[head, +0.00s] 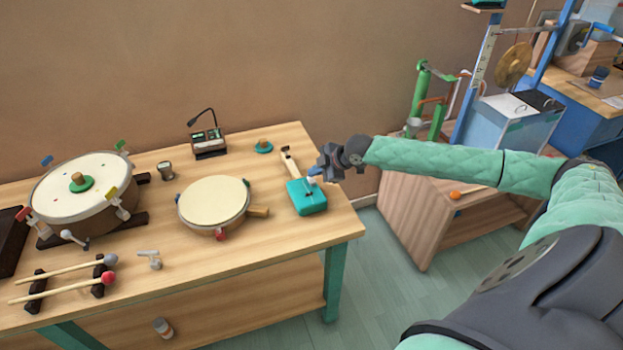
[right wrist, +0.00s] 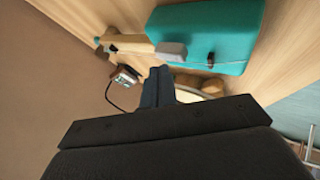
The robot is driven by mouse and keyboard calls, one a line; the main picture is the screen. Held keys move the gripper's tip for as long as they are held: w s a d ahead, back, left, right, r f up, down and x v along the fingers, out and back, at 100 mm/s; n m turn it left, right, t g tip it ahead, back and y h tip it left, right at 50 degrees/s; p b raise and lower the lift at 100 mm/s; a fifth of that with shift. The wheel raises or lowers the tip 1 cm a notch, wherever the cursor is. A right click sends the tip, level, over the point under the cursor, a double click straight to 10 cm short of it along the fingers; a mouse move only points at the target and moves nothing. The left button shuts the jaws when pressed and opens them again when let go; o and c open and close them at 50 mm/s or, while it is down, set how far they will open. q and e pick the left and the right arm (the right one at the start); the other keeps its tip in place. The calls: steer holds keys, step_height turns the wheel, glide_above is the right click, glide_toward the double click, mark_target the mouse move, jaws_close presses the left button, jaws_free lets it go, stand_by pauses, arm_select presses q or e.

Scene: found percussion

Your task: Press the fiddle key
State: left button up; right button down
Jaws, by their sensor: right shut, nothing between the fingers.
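The fiddle, a teal box (head: 307,200) with a pale wooden neck (head: 289,160), lies near the right end of the wooden table. A small light grey key (head: 311,182) sits on the box where the neck meets it. In the right wrist view, the teal box (right wrist: 205,30) and the grey key (right wrist: 171,51) show at the top. My right gripper (head: 314,171) is shut and empty, its blue fingertips (right wrist: 157,76) close to the key. I cannot tell whether they touch it. My left gripper is not in view.
A tambourine-like drum (head: 214,202) lies left of the fiddle, and a large drum (head: 80,187) stands farther left. A small device with a bent microphone (head: 208,142) and a teal disc with a wooden knob (head: 263,147) sit behind. The table front near the fiddle is clear.

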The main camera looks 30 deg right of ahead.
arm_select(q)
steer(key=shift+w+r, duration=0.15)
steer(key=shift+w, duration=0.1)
arm_select(e)
steer(key=shift+f, duration=0.25)
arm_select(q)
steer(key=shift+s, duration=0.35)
arm_select(e)
steer(key=shift+f, duration=0.25)
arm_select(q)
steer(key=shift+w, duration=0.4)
arm_select(e)
steer(key=shift+f, duration=0.2)
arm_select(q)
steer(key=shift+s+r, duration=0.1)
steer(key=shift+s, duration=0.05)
arm_select(e)
steer(key=shift+r, duration=0.3)
arm_select(q)
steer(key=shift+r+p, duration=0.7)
steer(key=shift+p, duration=0.15)
arm_select(e)
steer(key=shift+r, duration=0.7)
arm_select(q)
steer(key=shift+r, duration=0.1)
arm_select(e)
steer(key=shift+r, duration=0.1)
